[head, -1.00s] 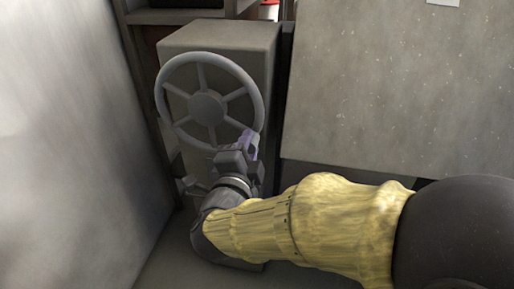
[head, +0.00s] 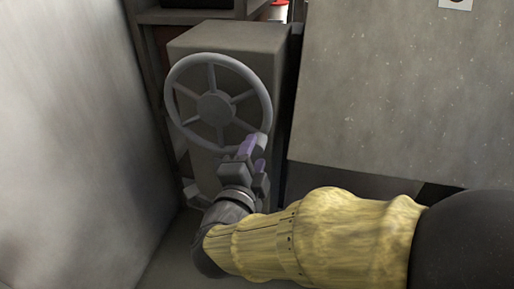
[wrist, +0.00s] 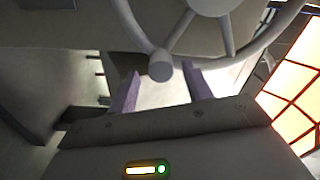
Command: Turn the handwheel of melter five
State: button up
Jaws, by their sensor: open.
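The grey handwheel (head: 214,107), with several spokes and a round hub, is on the front of a grey box-shaped housing (head: 235,40) in the head view. My gripper (head: 256,152) is at the wheel's lower right rim. Its two purple fingers are apart. In the wrist view the wheel (wrist: 205,62) fills the top, and a round knob end (wrist: 161,66) on its rim lies between and just beyond the fingertips of my gripper (wrist: 162,80). I cannot tell whether the fingers touch the rim.
A large pale panel (head: 75,120) stands close on the left. A grey slab (head: 400,90) stands on the right of the housing. A shelf frame (head: 190,15) is behind. Glowing orange panes (wrist: 295,95) show at the right in the wrist view.

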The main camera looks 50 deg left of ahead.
jog(key=p+v, duration=0.1)
jog(key=v, duration=1.3)
jog(key=shift+s+d, duration=0.15)
jog(key=shift+s, duration=0.2)
